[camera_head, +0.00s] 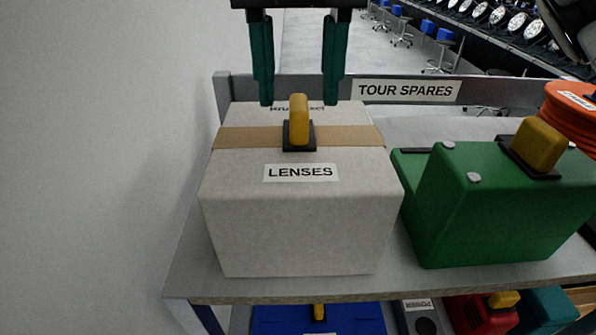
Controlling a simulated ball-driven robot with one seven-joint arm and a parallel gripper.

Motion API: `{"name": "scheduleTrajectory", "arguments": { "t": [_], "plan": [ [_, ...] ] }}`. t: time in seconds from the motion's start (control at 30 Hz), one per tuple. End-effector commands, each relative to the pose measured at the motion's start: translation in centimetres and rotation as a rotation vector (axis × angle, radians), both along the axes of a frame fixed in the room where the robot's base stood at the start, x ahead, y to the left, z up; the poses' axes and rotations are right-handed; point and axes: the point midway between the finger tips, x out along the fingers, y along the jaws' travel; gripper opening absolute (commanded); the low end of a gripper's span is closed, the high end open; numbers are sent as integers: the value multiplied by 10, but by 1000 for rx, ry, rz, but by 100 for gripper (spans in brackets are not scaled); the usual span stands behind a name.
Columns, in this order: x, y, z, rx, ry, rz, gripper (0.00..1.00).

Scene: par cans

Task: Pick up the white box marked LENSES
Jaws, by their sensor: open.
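The white box marked LENSES (300,220) stands upright on the grey shelf at the left. A brown tape band crosses its top, and a yellow handle (298,112) on a black base rises from the middle of the top. My gripper (300,100) hangs at the top of the picture with its two green fingers pointing down and spread apart. It is open and holds nothing. The fingers appear above the far part of the box, one to each side of the handle in the picture. I cannot tell their exact height above the box top.
A green case (480,215) with a yellow handle stands right of the box, with a narrow gap. An orange reel (572,110) is behind it at the right edge. A TOUR SPARES rail (407,91) runs behind. A white wall (110,170) is close on the left. Other cases sit below.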

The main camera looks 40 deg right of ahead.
Motion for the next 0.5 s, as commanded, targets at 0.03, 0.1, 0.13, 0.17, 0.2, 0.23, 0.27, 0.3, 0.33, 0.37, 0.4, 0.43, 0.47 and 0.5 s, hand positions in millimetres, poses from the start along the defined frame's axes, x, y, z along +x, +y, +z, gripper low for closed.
{"name": "scheduleTrajectory", "arguments": {
  "t": [0.03, 0.1, 0.13, 0.17, 0.2, 0.23, 0.27, 0.3, 0.33, 0.37, 0.4, 0.43, 0.47, 0.5],
  "plan": [
    [0, -1, -6, -1, 2, 0, 49],
    [0, 0, -14, 0, 1, -1, 49],
    [0, 0, -16, 0, 1, -1, 49],
    [0, 0, -18, -1, 1, 0, 49],
    [0, 0, -20, 0, 0, 0, 49],
    [0, 0, -21, 0, 0, 0, 49],
    [0, 0, -21, 1, -1, 0, 49],
    [0, 0, -22, 1, 0, 0, 49],
    [0, 0, -22, 1, 0, 0, 49],
    [0, 0, -22, 1, 0, 0, 49],
    [0, 0, -22, 1, 0, 0, 49],
    [0, 0, -22, 1, 0, 0, 49],
    [0, 0, -21, 1, 0, 0, 46],
    [0, 0, -21, 1, -1, 0, 42]
  ]
}}
